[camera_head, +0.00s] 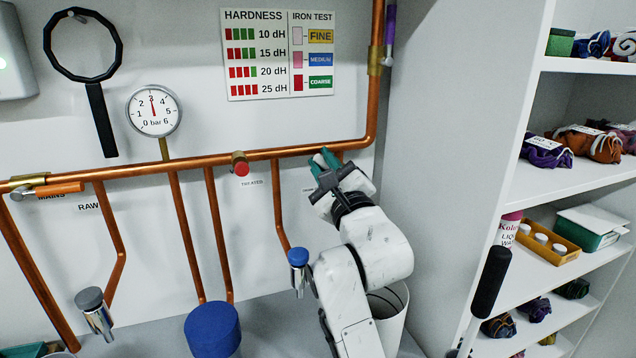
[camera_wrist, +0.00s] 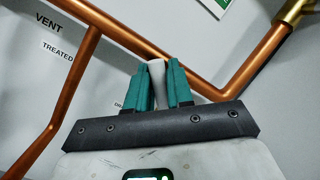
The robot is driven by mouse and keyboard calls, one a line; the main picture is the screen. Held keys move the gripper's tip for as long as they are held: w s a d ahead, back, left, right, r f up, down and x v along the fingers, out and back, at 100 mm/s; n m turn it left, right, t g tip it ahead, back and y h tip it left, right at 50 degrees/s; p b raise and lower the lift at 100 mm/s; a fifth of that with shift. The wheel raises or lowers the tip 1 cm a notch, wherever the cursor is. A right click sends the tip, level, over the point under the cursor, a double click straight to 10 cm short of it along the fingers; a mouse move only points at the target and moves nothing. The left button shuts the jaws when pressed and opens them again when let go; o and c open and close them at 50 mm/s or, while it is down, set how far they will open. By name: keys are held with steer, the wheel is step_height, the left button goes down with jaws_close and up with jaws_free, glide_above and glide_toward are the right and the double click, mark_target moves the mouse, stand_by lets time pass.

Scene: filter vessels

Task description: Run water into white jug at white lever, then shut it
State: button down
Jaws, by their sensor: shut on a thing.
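My gripper (camera_head: 323,162) is up at the copper pipe on the back wall, right of the middle in the head view. In the wrist view its two teal fingers (camera_wrist: 158,82) are shut on a pale, whitish lever (camera_wrist: 156,73) in front of the pipe. The fingers cover most of the lever, and its exact angle is hard to tell. A white vessel, seemingly the white jug (camera_head: 394,322), stands on the counter below, partly behind my arm. Its inside and any water in it cannot be made out.
A copper pipe (camera_head: 205,152) crosses the wall, with an orange lever (camera_head: 60,189) at left and a pressure gauge (camera_head: 154,110) above. A blue-topped tap (camera_head: 298,257) hangs just left of my arm. A blue cylinder (camera_head: 212,330) stands on the counter. Shelves (camera_head: 575,180) stand at right.

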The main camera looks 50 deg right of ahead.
steer(key=shift+s+d+m, duration=0.1)
steer(key=shift+d+m, duration=0.05)
steer(key=shift+m, duration=0.35)
steer(key=c, duration=1.1)
jaws_free()
steer(key=shift+r, duration=0.1)
steer(key=b+v, duration=0.3)
steer(key=v, duration=0.7)
steer(key=shift+s+a, duration=0.25)
steer(key=shift+a, duration=0.05)
